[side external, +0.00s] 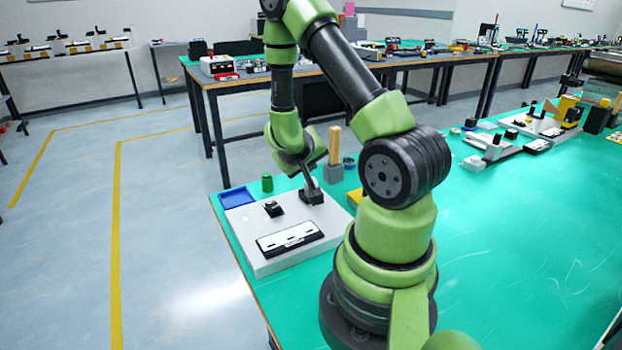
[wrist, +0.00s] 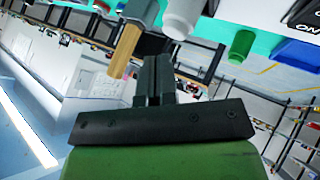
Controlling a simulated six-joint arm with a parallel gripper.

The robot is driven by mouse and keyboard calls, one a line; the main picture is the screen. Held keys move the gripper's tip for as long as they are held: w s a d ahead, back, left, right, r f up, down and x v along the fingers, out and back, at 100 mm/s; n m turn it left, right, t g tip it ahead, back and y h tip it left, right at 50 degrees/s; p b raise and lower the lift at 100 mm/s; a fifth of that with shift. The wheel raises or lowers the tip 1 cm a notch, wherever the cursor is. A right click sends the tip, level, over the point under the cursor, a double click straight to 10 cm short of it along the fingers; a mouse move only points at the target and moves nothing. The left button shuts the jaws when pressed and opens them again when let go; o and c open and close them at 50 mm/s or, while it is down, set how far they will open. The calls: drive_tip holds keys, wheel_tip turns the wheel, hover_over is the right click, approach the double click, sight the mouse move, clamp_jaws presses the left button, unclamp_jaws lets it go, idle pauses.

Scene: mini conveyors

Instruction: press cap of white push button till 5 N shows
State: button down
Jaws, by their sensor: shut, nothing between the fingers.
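A white round-ended part (wrist: 181,20), which looks like the push button's cap, shows at the top of the wrist view. My gripper (wrist: 155,62) has its dark fingers together and empty; in that picture their tips lie just below and left of the white part. I cannot tell whether they touch it. In the side view my gripper (side external: 311,190) points down over the back right of the grey panel (side external: 259,255), at a dark block. The white cap cannot be made out there. No force reading is legible.
The panel also carries a black switch (side external: 273,208) and a black-and-white plate (side external: 290,239). Behind it are a blue tray (side external: 237,197) and a green cylinder (side external: 267,183). A wooden block (side external: 335,145) stands upright in a grey holder close to my gripper.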

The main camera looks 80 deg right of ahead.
drive_tip(key=shift+f, duration=0.15)
drive_tip(key=shift+f, duration=0.3)
drive_tip(key=shift+f, duration=0.4)
idle(0.5)
drive_tip(key=shift+r, duration=0.85)
drive_tip(key=shift+r, duration=0.1)
drive_tip(key=shift+r, duration=2.45)
